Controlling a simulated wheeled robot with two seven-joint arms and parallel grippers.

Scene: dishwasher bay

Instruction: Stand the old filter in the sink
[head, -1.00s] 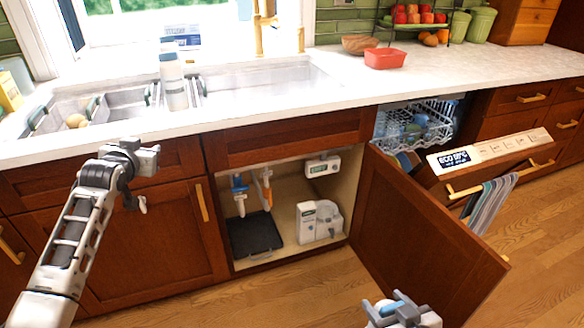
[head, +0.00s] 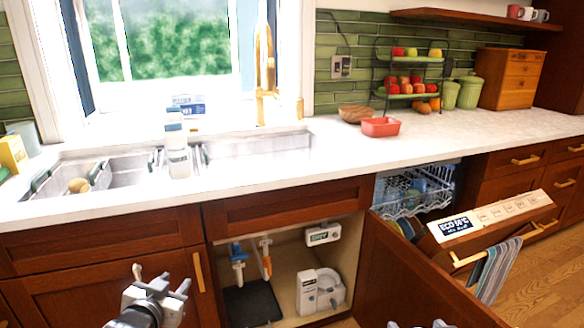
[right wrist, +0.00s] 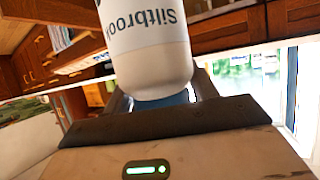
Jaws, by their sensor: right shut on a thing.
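A white cylinder with dark "Siltbrook" lettering, taken as the old filter (right wrist: 150,50), fills the top middle of the right wrist view. Its upper part is cut off. My right gripper (right wrist: 166,100) is shut on it near its rounded end, where some blue shows. In the head view only the tip of this gripper (head: 420,325) shows at the bottom edge, so the filter is hidden there. The sink (head: 255,146) is in the counter under the window. My left gripper (head: 162,278) is open and empty in front of the left cabinet door.
A white bottle-like thing (head: 177,150) stands at the sink divider. The cabinet below is open, with a black tray (head: 252,303), a white appliance-like item (head: 320,291) and hanging fittings (head: 238,258). Its open door (head: 410,280) and the lowered dishwasher door (head: 490,222) jut out.

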